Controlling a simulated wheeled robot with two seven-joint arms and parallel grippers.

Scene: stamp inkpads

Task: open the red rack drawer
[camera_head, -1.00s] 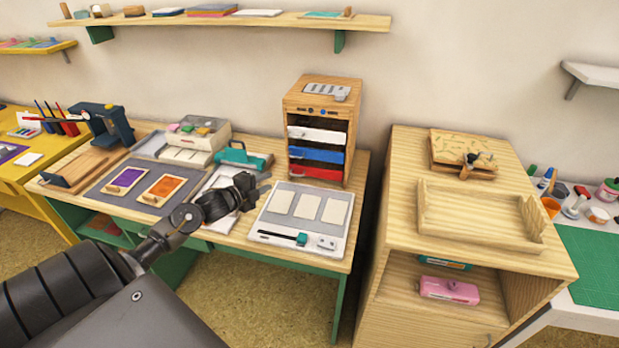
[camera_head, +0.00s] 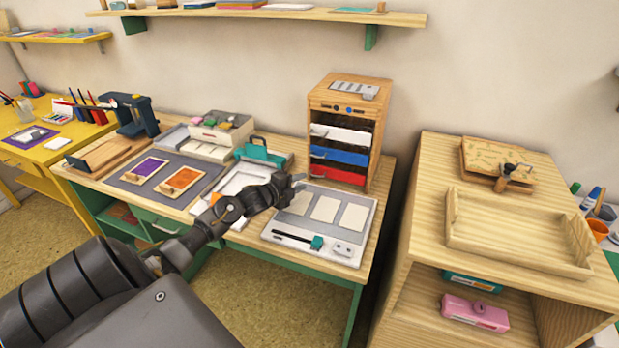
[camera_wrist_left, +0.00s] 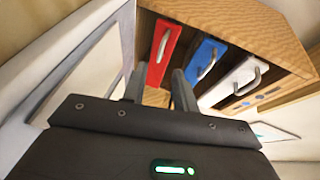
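A wooden rack (camera_head: 377,130) on the green-legged table holds white (camera_head: 341,134), blue (camera_head: 339,155) and red (camera_head: 337,173) drawers, red lowest. All three look shut. My left gripper (camera_head: 297,182) is in front and to the left of the red drawer, apart from it. In the left wrist view the rack appears turned sideways. The red drawer (camera_wrist_left: 156,72) with its metal handle (camera_wrist_left: 163,46) shows beyond my left gripper (camera_wrist_left: 158,84), whose two fingers are apart with nothing between them. The blue drawer (camera_wrist_left: 207,56) and white drawer (camera_wrist_left: 232,86) lie to its right. My right gripper is out of view.
A grey tray (camera_head: 368,222) with pale cards lies in front of the rack. A teal stamp press (camera_head: 262,154) and inkpads (camera_head: 183,179) are left of it. A wooden cabinet (camera_head: 440,160) stands to the right across a gap.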

